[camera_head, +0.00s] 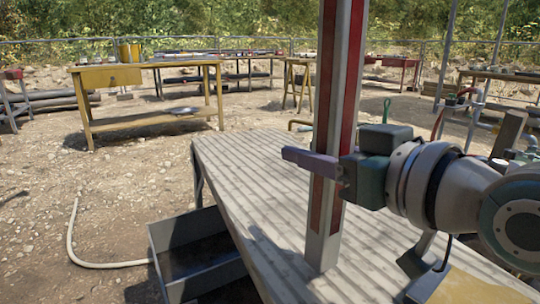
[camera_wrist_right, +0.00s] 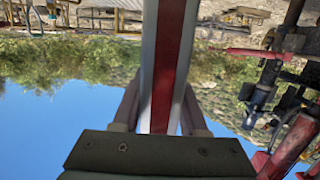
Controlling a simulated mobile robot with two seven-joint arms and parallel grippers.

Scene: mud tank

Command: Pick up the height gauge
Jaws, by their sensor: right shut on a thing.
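The height gauge (camera_head: 326,235) is a tall grey post with red strips, upright over the ribbed metal table (camera_head: 255,165). Its top runs out of the head view. Its lower end shows against the tabletop; I cannot tell whether it touches or hangs just above. My right gripper (camera_head: 314,164) comes in from the right and is shut on the gauge partway up. In the right wrist view the gauge (camera_wrist_right: 168,50) passes between the two fingers of the gripper (camera_wrist_right: 160,112). My left gripper is not in view.
A dark open bin (camera_head: 180,238) stands left of the table's near end. A yellow workbench (camera_head: 150,75) is at the back left, with more benches behind. A pale hose (camera_head: 85,258) lies on the gravel. Pipes and a valve (camera_head: 465,100) stand at the right.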

